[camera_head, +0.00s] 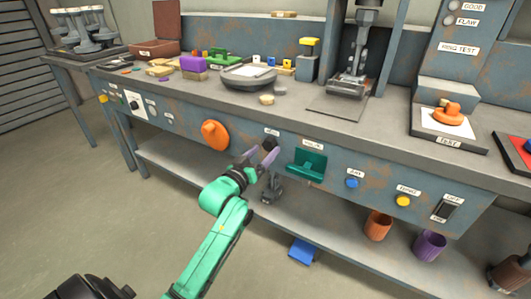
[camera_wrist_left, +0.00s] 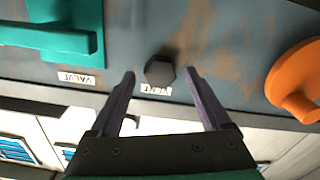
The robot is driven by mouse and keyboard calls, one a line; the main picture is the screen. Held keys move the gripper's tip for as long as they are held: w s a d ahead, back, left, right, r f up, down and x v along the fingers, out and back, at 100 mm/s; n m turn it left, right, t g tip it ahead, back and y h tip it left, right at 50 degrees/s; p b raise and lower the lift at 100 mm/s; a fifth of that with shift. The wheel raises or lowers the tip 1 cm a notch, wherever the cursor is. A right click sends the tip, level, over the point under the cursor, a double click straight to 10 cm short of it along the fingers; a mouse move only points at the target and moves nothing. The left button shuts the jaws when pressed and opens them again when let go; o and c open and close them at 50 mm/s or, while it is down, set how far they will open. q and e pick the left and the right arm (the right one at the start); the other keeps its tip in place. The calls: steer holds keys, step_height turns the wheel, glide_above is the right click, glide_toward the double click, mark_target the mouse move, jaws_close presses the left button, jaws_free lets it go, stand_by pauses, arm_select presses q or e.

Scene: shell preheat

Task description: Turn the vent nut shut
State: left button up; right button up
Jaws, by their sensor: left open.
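The vent nut (camera_head: 270,143) is a dark hex nut on the front panel of the bench, below a small white label. In the left wrist view the nut (camera_wrist_left: 160,71) shows between the two finger tips, nearer the left-hand part of the gap's middle. My left gripper (camera_head: 259,157) has purple fingers, spread apart with the nut between their tips in the wrist view. No finger visibly touches the nut. How far the tips reach along it is hard to tell. My right gripper is not in view.
An orange knob (camera_head: 214,135) sits left of the nut, and a teal valve handle (camera_head: 306,165) sits right of it. Blue (camera_head: 352,183) and yellow (camera_head: 403,200) buttons lie farther right. A shelf (camera_head: 190,170) runs below the panel. Floor in front is clear.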

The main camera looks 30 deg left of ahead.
arm_select(q)
steer(key=shift+w, duration=0.75)
jaws_close()
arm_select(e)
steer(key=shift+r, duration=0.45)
